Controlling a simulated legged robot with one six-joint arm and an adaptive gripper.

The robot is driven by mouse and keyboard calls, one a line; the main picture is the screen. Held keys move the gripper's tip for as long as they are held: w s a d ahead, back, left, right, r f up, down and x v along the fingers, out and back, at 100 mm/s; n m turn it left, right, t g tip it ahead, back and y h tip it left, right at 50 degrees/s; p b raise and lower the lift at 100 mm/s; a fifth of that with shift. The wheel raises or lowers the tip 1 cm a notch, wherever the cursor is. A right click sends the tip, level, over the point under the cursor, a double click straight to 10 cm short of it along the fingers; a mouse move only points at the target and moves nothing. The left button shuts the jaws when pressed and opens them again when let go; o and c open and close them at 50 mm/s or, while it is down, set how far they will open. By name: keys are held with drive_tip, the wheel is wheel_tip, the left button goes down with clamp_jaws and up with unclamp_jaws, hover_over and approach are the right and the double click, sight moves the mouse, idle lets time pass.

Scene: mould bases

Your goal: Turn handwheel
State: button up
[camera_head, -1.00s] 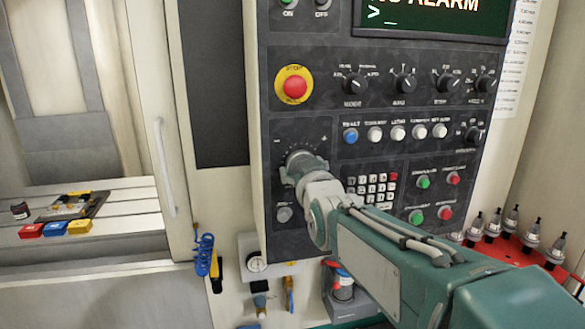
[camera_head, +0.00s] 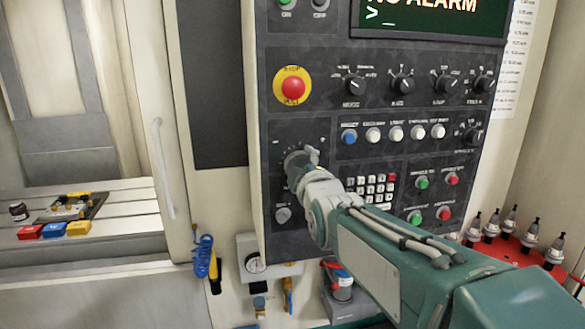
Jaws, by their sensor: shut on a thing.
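The handwheel (camera_head: 291,160) is a grey round dial on the lower left of the dark control panel (camera_head: 325,228). A curved scale of marks runs around its top. My gripper (camera_head: 301,163) is at the handwheel and shut on it, reaching in from the lower right. My wrist covers the right and lower parts of the wheel. The fingertips are small and partly hidden, so their exact grip on the wheel cannot be made out.
A red emergency stop (camera_head: 293,88) sits above the wheel, a keypad (camera_head: 370,188) to its right and a grey knob (camera_head: 283,214) below. Tool holders (camera_head: 492,226) stand on a red tray at right. A blue coiled hose (camera_head: 203,256) hangs at lower left.

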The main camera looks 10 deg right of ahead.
drive_tip(key=shift+f+n, duration=0.15)
drive_tip(key=shift+n, duration=0.95)
drive_tip(key=o, duration=0.9)
drive_tip(key=shift+a, duration=0.1)
drive_tip(key=shift+s, duration=0.1)
drive_tip(key=shift+s, duration=0.3)
drive_tip(key=s, duration=1.1)
drive_tip(key=shift+s+a, duration=0.1)
